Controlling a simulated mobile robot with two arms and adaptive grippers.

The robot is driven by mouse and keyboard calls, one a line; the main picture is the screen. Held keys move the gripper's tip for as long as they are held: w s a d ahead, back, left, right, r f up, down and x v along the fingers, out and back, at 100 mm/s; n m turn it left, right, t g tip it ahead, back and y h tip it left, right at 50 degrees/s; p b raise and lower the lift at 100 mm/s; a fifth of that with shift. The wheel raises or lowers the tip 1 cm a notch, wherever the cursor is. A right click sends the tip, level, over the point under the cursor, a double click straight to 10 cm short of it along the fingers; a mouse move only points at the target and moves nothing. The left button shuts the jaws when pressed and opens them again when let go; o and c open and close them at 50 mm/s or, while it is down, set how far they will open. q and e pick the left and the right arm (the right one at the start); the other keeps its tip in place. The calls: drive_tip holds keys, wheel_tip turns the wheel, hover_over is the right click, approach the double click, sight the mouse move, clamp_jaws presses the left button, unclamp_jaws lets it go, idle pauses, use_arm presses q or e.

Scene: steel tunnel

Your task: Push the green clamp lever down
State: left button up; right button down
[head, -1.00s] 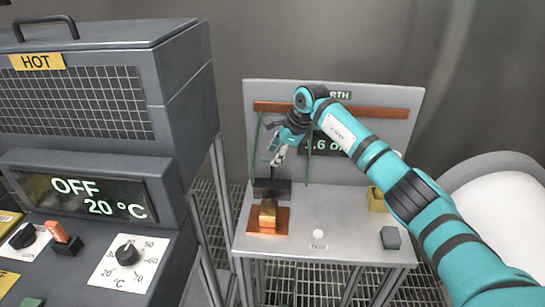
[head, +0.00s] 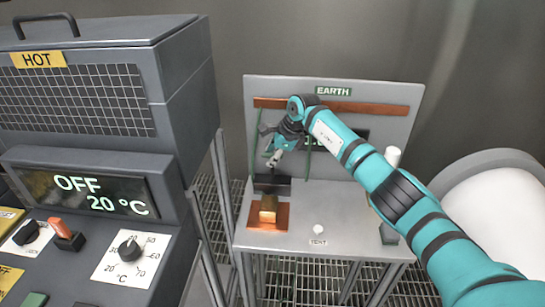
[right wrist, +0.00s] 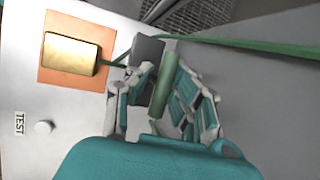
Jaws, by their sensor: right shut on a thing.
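The green clamp lever (right wrist: 163,84) shows in the right wrist view as a green bar between the fingers of my right gripper (right wrist: 165,95). The gripper is shut on it. Beside the lever's far end is a dark grey block (right wrist: 148,50). In the head view my right gripper (head: 273,158) points down in front of the upright panel, just above a dark block (head: 272,184) at the bench's back left. The lever is hard to make out there. My left gripper is in neither view.
A brass block (head: 268,207) sits on a copper plate (head: 254,217) on the grey bench (head: 340,220), near a white TEST button (head: 318,230). Green cables hang from a copper bar (head: 375,108). A control cabinet (head: 110,120) marked HOT stands left; a white rounded tank (head: 515,205) stands right.

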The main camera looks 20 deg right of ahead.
drive_tip(key=shift+r, duration=0.15)
drive_tip(key=shift+s, duration=0.1)
drive_tip(key=shift+s+t+h+b, duration=0.3)
drive_tip(key=shift+s+t+b, duration=0.1)
drive_tip(key=shift+t+b, duration=0.35)
drive_tip(key=s+t+b, duration=0.1)
drive_tip(key=b, duration=0.3)
drive_tip(key=s+a+f+n+t+h+b, duration=0.1)
drive_tip(key=t+b, duration=0.1)
drive_tip(key=b, duration=0.2)
drive_tip(key=s+t+b, duration=0.1)
drive_tip(key=t+b, duration=0.1)
drive_tip(key=b, duration=0.2)
drive_tip(key=shift+s+a+f+n, duration=0.1)
drive_tip(key=shift+a+f+n, duration=0.05)
drive_tip(key=shift+a+n, duration=0.2)
drive_tip(key=c, duration=1.3)
unclamp_jaws()
drive_tip(key=shift+f, duration=0.25)
